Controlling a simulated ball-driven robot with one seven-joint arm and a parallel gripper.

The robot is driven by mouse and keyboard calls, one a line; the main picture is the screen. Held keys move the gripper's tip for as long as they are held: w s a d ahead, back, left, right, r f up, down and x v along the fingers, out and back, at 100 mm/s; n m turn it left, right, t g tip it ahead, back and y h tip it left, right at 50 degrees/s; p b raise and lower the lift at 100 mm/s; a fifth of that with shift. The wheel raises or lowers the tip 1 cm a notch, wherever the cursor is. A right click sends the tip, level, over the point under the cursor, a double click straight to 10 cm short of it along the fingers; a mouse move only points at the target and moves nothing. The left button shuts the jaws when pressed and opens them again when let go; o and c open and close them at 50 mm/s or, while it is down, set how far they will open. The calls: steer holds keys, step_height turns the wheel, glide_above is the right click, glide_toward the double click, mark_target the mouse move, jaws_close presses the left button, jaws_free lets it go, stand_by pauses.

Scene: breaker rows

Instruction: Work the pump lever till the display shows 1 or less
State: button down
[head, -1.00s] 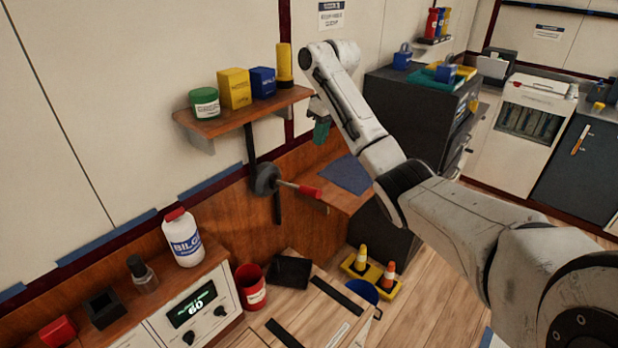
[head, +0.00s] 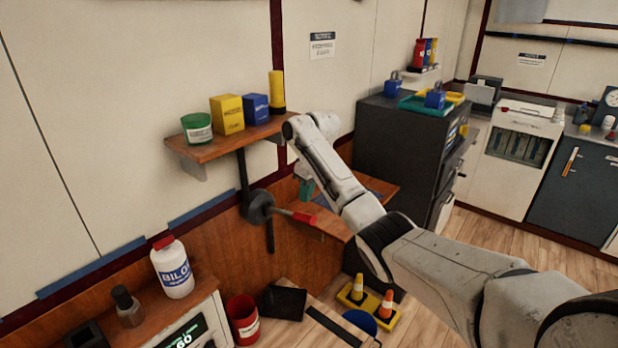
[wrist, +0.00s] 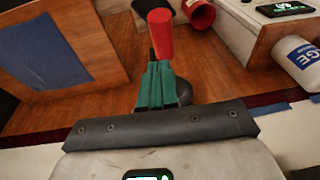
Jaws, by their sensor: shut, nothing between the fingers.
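The pump lever has a dark round hub (head: 258,207) on the wood-panelled wall and a rod ending in a red handle (head: 304,219). The lever sticks out from the wall, tilted slightly downward. My gripper (head: 306,188), with green fingers, is just above the red handle. In the wrist view my gripper (wrist: 157,85) is shut and empty. The red handle (wrist: 160,35) shows just beyond the fingertips there, and the fingers partly hide the rod and hub. I cannot tell whether they touch. The display (head: 183,337) at the bottom edge reads 60.
A wall shelf (head: 215,147) with a green jar and several boxes is above the lever. A wooden ledge (head: 345,228) with a blue mat is right of it. A red bucket (head: 243,318) and a white bottle (head: 173,268) are lower left. A dark cabinet (head: 400,140) stands behind my arm.

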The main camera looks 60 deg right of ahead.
steer(key=shift+s+a+f+p, duration=0.1)
steer(key=shift+a+f, duration=0.05)
steer(key=shift+f, duration=0.35)
steer(key=shift+s+a+f+p, duration=0.1)
steer(key=shift+s+f, duration=0.05)
steer(key=shift+f, duration=0.35)
steer(key=shift+s+a+f+p, duration=0.1)
steer(key=shift+a+f, duration=0.05)
steer(key=shift+f, duration=0.35)
